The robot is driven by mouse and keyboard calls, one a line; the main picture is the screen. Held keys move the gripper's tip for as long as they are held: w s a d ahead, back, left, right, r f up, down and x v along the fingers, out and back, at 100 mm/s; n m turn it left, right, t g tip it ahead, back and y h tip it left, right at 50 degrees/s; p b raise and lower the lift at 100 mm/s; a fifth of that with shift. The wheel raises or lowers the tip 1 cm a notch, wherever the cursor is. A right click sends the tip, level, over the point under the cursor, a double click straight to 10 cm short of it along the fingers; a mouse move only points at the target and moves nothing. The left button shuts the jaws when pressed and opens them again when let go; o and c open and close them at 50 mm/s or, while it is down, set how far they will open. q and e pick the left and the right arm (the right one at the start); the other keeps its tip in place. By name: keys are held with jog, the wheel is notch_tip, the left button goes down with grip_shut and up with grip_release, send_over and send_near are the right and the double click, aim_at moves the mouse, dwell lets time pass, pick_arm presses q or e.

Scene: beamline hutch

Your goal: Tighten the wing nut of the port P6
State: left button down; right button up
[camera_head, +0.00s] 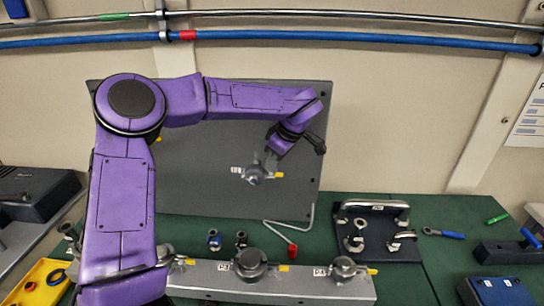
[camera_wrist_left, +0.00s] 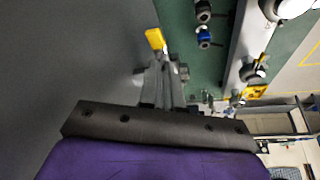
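A grey port (camera_head: 254,176) with a white label and a yellow tag stands on the upright dark grey panel (camera_head: 200,190). Its label is too small to read surely. My left gripper (camera_head: 271,158) is at the upper right of this port, at its fittings. In the left wrist view, the grey fingers (camera_wrist_left: 162,85) are close together by the port, just below its yellow tag (camera_wrist_left: 155,40). The wing nut is not clearly distinguishable from the fingertips, so I cannot tell whether they grip it. My right gripper is not in view.
Below the panel, a grey rail (camera_head: 210,279) carries ports labelled P3 (camera_head: 252,264) and P4 (camera_head: 344,268). A red-ended bent tool (camera_head: 292,249) leans by the panel. A dark fixture with handles (camera_head: 374,244) stands at right. Green bench (camera_head: 425,270) is partly bare.

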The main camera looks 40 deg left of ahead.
pick_arm(q)
jog(key=shift+s+d+f+m, duration=0.15)
jog(key=shift+m, duration=0.45)
jog(key=shift+t, duration=0.3)
jog(key=c, duration=1.3)
grip_release()
jog(key=shift+d, duration=0.15)
jog(key=b+v, duration=0.1)
jog(key=v, duration=0.9)
jog(key=shift+d+r+b, duration=0.25)
jog(key=shift+r+b, duration=0.1)
jog(key=shift+b, duration=0.05)
